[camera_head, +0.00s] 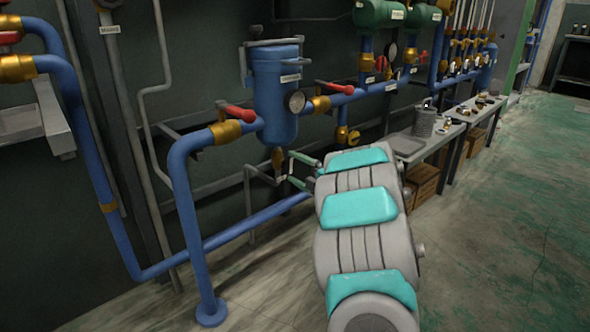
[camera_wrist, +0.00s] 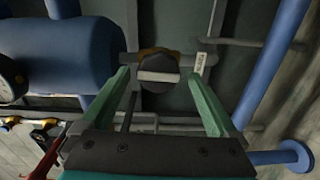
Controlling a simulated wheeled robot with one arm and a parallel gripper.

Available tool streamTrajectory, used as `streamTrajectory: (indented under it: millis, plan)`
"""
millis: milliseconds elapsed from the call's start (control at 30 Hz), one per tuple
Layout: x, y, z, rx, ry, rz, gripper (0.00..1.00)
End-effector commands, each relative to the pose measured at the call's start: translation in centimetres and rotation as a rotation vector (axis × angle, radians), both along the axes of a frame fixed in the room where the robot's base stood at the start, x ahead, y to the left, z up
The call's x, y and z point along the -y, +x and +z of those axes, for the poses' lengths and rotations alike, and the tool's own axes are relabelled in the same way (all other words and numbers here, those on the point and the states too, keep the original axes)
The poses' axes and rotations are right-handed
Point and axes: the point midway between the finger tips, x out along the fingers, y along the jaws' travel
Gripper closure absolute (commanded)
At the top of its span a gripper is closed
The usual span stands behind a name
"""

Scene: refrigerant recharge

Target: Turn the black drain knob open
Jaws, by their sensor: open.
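The black drain knob (camera_wrist: 158,75) shows in the wrist view with a pale grey bar across its face and brass behind it. It sits between the two green fingers of my gripper (camera_wrist: 158,73), with a visible gap on each side. The gripper is open and holds nothing. In the head view, my gripper (camera_head: 289,166) is just below the blue vessel (camera_head: 276,95), beside the brass drain fitting (camera_head: 277,156) at its bottom. I cannot make out the knob clearly in the head view.
Blue pipes with red-handled valves (camera_head: 238,113) flank the vessel, and a gauge (camera_head: 296,101) is on its side. A thin grey pipe (camera_head: 247,200) runs below. A bench (camera_head: 434,146) with a grey canister (camera_head: 423,122) stands to the right. The floor at right is clear.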

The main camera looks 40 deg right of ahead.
Motion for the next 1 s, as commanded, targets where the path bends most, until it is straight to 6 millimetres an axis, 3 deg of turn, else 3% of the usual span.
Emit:
streamTrajectory:
  millis: [600,1000]
  plan:
    - [0.6,-6.3,0.1,0.001,0.000,-0.002,0.05]
    - [0.5,-6.5,0.1,0.001,0.000,0.000,0.05]
